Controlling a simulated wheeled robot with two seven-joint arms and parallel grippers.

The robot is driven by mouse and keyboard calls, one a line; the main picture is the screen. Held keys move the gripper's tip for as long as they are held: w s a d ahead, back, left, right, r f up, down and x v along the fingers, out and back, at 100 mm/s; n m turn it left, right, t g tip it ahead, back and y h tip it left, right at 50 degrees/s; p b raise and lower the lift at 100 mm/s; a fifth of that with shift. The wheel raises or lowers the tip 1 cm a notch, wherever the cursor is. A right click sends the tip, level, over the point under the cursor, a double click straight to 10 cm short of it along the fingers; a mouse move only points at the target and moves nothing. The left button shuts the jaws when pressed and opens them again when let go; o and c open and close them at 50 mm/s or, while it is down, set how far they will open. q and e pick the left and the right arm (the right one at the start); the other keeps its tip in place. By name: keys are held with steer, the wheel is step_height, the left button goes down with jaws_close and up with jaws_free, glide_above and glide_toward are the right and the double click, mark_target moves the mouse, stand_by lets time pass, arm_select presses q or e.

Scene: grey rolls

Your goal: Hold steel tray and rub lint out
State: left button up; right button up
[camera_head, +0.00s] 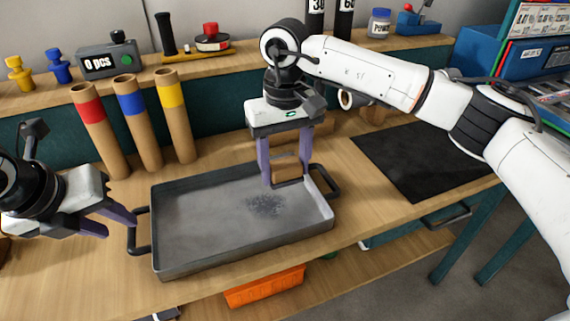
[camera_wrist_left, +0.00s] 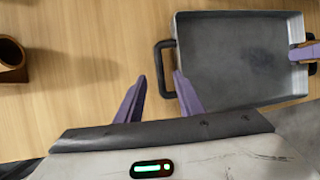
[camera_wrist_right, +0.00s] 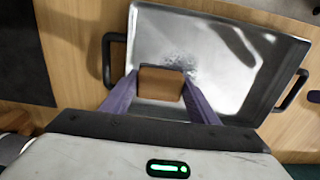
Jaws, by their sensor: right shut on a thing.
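The grey steel tray (camera_head: 195,235) lies on the wooden bench, with a black handle at each end. A dark speckled lint patch (camera_head: 265,206) is on its floor, right of the middle; it also shows in the right wrist view (camera_wrist_right: 182,58). My right gripper (camera_head: 287,180) is shut on a brown block (camera_head: 286,166), over the tray's back right part beside the lint. Whether the block touches the floor I cannot tell. My left gripper (camera_head: 117,225) is open and empty, close to the tray's left handle (camera_head: 139,236). In the left wrist view the handle (camera_wrist_left: 163,70) lies just beyond the fingertips.
Brown tubes with red (camera_head: 98,130), blue (camera_head: 138,122) and yellow (camera_head: 176,115) bands stand behind the tray. A black mat (camera_head: 425,160) lies to the right. A back shelf carries a counter box (camera_head: 108,60). An orange bin (camera_head: 265,286) sits below the bench's front edge.

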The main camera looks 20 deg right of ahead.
mark_target(129, 230)
arm_select(q)
steer(key=shift+x, duration=2.65)
jaws_close()
